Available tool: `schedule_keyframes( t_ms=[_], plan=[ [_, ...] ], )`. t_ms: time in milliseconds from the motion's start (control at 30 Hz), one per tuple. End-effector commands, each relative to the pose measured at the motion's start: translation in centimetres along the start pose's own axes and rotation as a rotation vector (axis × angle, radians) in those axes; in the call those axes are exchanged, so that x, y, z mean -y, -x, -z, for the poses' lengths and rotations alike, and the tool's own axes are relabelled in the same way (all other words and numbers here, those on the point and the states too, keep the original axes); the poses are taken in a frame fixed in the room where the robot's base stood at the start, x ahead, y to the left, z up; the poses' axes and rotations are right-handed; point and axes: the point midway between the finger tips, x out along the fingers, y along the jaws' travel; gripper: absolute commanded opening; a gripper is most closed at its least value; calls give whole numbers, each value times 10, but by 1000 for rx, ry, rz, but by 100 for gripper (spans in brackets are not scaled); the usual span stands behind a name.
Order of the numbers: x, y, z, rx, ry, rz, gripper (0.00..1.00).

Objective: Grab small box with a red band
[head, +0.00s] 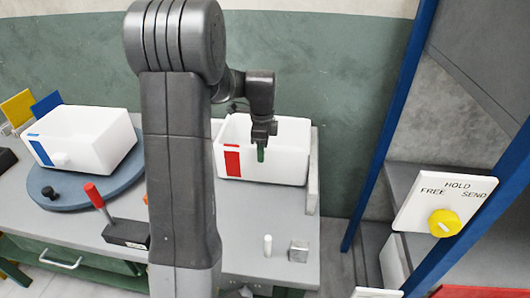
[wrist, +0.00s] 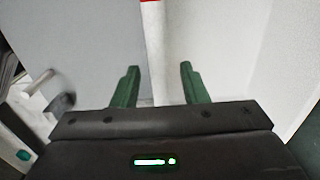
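The small white open-topped box with a red band (head: 289,167) stands at the back right of the grey table. Its red band (head: 232,161) is on the left part of the front wall. My gripper (head: 261,155) points down at the box's front wall. In the wrist view my gripper (wrist: 159,70) is open, with one green finger on each side of the box's wall (wrist: 157,60). The left finger is over the outside and the right finger over the inside. No contact with the wall shows. A bit of the red band (wrist: 150,2) shows at the top.
A white box with a blue band (head: 101,137) sits on a blue round turntable (head: 80,200) at left. A red-handled lever (head: 96,196), a white cylinder (head: 267,245) and a metal block (head: 298,251) stand nearer. A blue post (head: 380,150) and a yellow-knob panel (head: 444,222) are at right.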

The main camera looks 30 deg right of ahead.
Motion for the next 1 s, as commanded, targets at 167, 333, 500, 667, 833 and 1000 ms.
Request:
schedule_keyframes(
  t_ms=[167, 333, 500, 667, 833, 1000],
  plan=[
    [-1, -27, -5, 0, 0, -4, 40],
    [-1, -37, -5, 0, 0, -1, 40],
    [-1, -37, -5, 0, -1, 0, 40],
    [-1, -37, -5, 0, -1, -1, 11],
    [-1, -37, -5, 0, -1, 0, 0],
    [-1, -36, -5, 0, -1, 0, 0]
  ],
)
